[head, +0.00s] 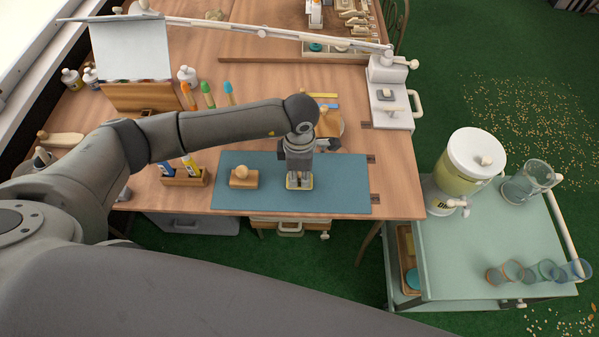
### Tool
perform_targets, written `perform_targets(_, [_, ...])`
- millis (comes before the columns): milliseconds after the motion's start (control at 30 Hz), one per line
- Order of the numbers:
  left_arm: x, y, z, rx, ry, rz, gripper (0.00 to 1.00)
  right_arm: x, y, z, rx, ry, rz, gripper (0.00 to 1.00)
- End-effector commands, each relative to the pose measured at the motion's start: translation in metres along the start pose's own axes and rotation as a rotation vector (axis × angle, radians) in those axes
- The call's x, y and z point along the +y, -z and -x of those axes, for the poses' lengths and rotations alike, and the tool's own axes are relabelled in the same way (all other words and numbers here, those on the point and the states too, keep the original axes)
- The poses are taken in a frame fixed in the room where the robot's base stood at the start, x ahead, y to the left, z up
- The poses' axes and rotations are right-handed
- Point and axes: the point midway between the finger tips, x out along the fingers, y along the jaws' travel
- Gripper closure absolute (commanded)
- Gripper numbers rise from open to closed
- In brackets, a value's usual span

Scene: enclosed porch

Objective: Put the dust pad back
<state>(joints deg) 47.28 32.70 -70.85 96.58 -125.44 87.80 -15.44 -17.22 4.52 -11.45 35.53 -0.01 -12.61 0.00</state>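My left gripper (299,182) points straight down over the blue mat (345,185) on the wooden table. Its fingertips are at a small, pale, yellow-edged piece (309,186) that may be the dust pad. The fingers partly hide it, and I cannot tell whether they grip it or whether it touches the mat. A wooden block with a round knob (243,178) sits on the mat to the left. A small dark pad (385,95) lies on the white device at the table's right side. My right gripper is not in view.
A rack with markers (185,178) stands left of the mat. Upright brushes (208,95) and a round wooden item (329,123) are behind my arm. A green cart (490,240) with a dispenser (468,165) and glasses stands right. The mat's right part is clear.

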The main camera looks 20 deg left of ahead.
Motion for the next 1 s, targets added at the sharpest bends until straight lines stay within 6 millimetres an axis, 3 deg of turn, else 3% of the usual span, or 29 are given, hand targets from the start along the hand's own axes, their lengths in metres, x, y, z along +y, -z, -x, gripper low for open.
perform_targets(33, [0.0,0.0,0.0,0.0,0.0,0.0,0.7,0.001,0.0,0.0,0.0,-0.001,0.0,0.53])
perform_targets(133, [0.0,0.0,0.0,0.001,0.001,0.0,0.58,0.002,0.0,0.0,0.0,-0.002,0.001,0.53])
perform_targets(567, [0.0,0.0,0.006,0.0,0.0,0.001,0.58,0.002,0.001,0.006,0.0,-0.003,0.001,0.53])
perform_targets(667, [0.001,-0.001,0.02,-0.003,-0.003,-0.001,0.58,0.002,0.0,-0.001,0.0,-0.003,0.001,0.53])
perform_targets(1000, [0.001,-0.001,0.092,-0.003,-0.004,-0.001,0.58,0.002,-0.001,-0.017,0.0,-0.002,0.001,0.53])
